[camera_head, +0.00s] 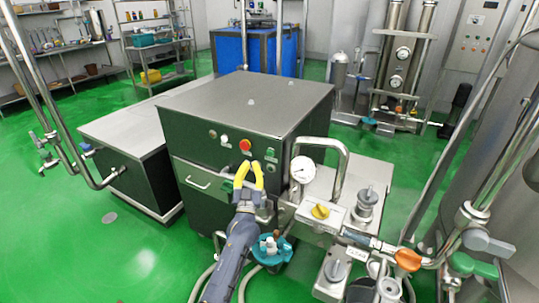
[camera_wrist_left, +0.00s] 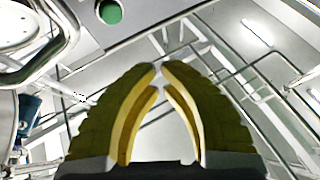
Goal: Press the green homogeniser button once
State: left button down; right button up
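The steel-topped homogeniser cabinet (camera_head: 250,100) stands in the middle of the head view. On its dark front is a round green button (camera_head: 270,154), right of a red button (camera_head: 245,145) and a white one (camera_head: 224,140). A green disc, the button (camera_wrist_left: 110,11), shows at the top edge of the left wrist view, left of the fingers. My left gripper (camera_head: 249,165) is in front of the cabinet face, below the buttons, fingers pointing up. In the left wrist view its yellow fingertips (camera_wrist_left: 160,65) come together with nothing between them. Contact with the button is not seen. My right gripper is not in view.
A pressure gauge (camera_head: 303,169) and a curved steel pipe stand close to the right of the gripper. A cabinet handle is at left. Green floor (camera_head: 60,230) is open at left.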

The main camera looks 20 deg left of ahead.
aim_at(270, 153)
pick_arm(q)
jog(key=w+d, duration=0.1)
jog(key=w, duration=0.7)
jog(key=shift+d, duration=0.25)
jog(key=c, duration=2.1)
grip_release()
grip_shut()
jog(key=shift+w, duration=0.2)
jog(key=shift+w+d, duration=0.1)
jog(key=shift+w, duration=0.15)
